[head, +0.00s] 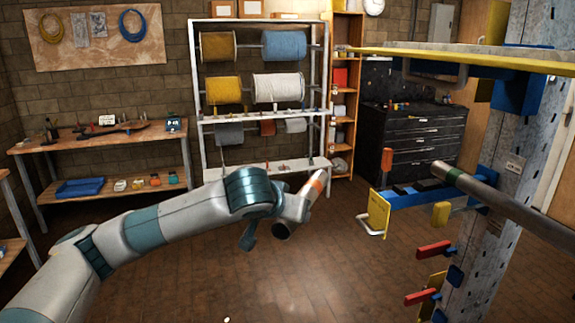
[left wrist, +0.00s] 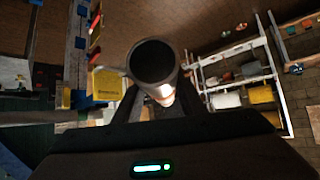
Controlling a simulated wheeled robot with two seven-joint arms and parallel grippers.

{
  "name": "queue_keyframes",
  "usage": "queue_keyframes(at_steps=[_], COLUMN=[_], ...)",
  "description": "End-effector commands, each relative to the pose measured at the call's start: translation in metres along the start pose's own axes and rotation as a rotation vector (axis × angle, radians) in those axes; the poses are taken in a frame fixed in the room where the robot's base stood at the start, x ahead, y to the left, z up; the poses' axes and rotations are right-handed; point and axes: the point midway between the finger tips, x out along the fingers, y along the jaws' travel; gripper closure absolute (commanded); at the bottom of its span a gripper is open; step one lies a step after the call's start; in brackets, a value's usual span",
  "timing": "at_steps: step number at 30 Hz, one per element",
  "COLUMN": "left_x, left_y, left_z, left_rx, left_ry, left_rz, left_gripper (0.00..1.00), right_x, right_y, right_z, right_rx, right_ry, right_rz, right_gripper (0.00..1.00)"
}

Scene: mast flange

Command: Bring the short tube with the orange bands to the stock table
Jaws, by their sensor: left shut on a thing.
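The short tube with orange bands (head: 317,186) is grey and held tilted in the air in front of the shelf rack. My left gripper (head: 295,208) is shut around it; the fingers partly hide its middle. In the left wrist view the tube (left wrist: 166,98) points its dark open end at the camera, between the fingers of my left gripper (left wrist: 157,104). A wooden table (head: 100,143) with a lower shelf stands at the left wall. I cannot tell whether it is the stock table. My right gripper is not in view.
A mast (head: 490,240) with blue brackets and red handles stands at right, with a green-banded grey tube (head: 510,205) beside it. A spool rack (head: 195,105) and a black drawer cabinet (head: 415,150) stand behind. Another wooden table edge (head: 12,252) shows at far left. The middle floor is clear.

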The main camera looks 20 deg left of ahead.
Motion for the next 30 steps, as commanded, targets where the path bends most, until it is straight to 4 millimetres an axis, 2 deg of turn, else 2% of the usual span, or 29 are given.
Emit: queue_keyframes(at_steps=[1,6,9,12,17,30], left_x=[0.009,0.015,0.014,0.011,0.008,0.008], left_y=[0.007,0.024,0.032,0.036,0.038,0.038], left_z=[0.031,0.101,0.129,0.148,0.159,0.159], left_rx=[0.001,-0.007,-0.010,-0.013,-0.017,-0.016], left_ry=[-0.003,-0.003,-0.001,0.001,0.002,0.002], left_rz=[0.002,-0.006,-0.010,-0.015,-0.020,-0.020], left_gripper=[1.00,1.00,1.00,1.00,1.00,1.00], right_x=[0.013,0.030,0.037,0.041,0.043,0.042], right_y=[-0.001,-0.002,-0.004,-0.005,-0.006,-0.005], right_z=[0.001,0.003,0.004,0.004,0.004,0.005], right_rx=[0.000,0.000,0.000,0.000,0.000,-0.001], right_ry=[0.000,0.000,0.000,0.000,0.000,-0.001], right_rz=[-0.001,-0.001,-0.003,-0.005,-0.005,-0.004], right_gripper=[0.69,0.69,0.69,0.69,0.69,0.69])
